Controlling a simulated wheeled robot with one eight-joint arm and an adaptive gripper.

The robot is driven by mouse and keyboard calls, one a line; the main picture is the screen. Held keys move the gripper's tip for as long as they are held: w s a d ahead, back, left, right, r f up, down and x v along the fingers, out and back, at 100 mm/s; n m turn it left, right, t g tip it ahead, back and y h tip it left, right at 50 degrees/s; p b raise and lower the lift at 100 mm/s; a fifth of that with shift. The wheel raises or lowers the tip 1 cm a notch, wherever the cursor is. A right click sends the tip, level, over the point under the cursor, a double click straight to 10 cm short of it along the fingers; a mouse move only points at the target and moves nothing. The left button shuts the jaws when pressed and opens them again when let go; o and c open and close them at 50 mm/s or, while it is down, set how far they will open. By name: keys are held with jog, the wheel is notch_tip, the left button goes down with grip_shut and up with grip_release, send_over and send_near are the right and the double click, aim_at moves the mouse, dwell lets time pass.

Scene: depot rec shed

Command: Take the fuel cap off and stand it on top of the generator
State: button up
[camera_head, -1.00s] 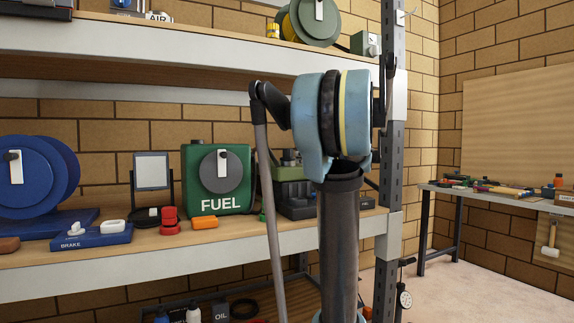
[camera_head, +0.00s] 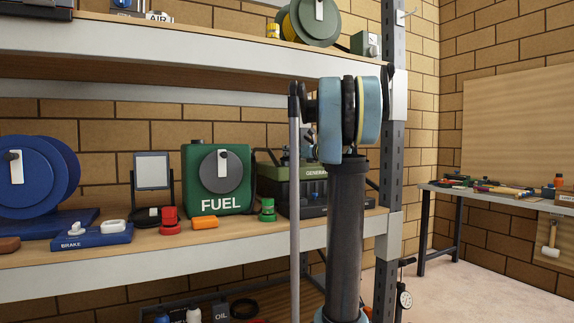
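A green box marked FUEL (camera_head: 205,160) stands on the middle shelf. Its front carries a round grey disc (camera_head: 221,184) with a white upright grip bar, which looks like the cap and is in place. To its right stands the green and black generator (camera_head: 283,172), lettered GENERA. My arm's upright link and blue joint hide the generator's right part and some of its top. My gripper cannot be made out; only arm links show in front of the shelf.
The shelf also holds a blue reel (camera_head: 40,180), a framed panel (camera_head: 152,171), a blue BRAKE block (camera_head: 92,237), a red knob (camera_head: 169,219), an orange block (camera_head: 205,222) and a green knob (camera_head: 267,211). A metal post (camera_head: 391,150) stands right of my arm.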

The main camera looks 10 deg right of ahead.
jog(key=shift+d+x, duration=0.1)
jog(key=shift+x, duration=1.25)
jog(key=shift+d+x, duration=0.15)
jog(key=shift+x, duration=1.15)
jog(key=shift+w+r, duration=0.15)
jog(key=shift+c, duration=0.6)
jog(key=c, duration=1.1)
